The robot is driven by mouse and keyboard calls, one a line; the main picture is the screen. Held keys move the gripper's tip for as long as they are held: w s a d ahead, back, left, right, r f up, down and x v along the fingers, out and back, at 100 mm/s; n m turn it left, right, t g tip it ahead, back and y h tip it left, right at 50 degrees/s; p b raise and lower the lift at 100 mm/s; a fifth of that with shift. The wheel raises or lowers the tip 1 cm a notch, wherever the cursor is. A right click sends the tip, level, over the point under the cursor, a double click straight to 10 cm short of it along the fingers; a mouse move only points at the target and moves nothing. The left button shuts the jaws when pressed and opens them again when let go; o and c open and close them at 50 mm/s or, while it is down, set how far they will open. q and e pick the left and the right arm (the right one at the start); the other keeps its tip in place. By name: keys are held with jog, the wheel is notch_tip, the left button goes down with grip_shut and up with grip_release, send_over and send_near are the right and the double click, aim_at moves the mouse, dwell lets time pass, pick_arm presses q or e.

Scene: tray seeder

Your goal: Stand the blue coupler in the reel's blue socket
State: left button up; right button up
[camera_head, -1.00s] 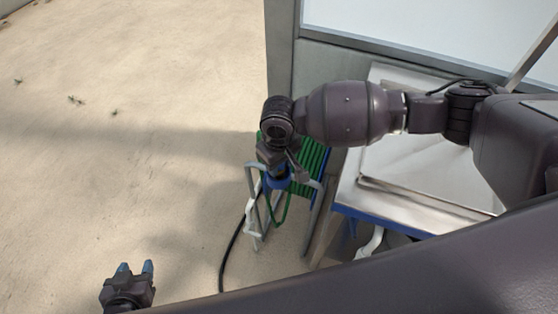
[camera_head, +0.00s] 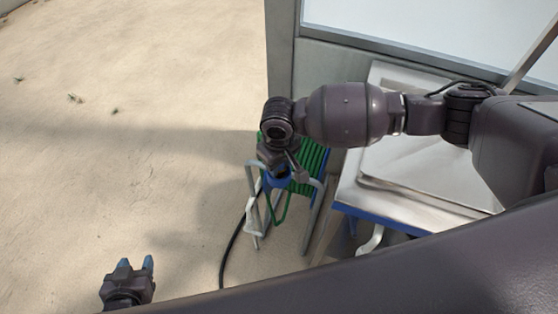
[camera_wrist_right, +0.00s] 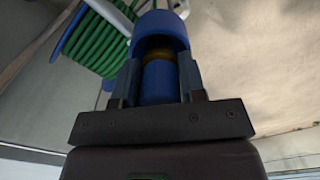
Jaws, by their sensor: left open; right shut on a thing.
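The blue coupler (camera_wrist_right: 159,84), with a brass-coloured band, is between the fingers of my right gripper (camera_wrist_right: 158,70), which is shut on it. The reel's blue socket (camera_wrist_right: 160,22) shows as a blue cup right at the coupler's far end in the right wrist view. The coupler's end lies within the socket's outline; how deep it sits is hidden. In the head view, my right gripper (camera_head: 283,163) is directly over the socket (camera_head: 272,183) and hides most of the coupler. My left gripper (camera_head: 131,274) is open and empty at the lower left, far from the reel.
The reel carries green hose (camera_head: 312,170) on a grey tubular frame (camera_head: 313,222). A black hose (camera_head: 232,243) runs along the floor beside it. A metal-topped table with a blue edge (camera_head: 385,222) stands at right.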

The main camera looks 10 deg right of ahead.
jog(key=shift+f, duration=0.3)
jog(key=o, duration=0.7)
jog(key=shift+o, duration=0.2)
jog(key=shift+r, duration=0.1)
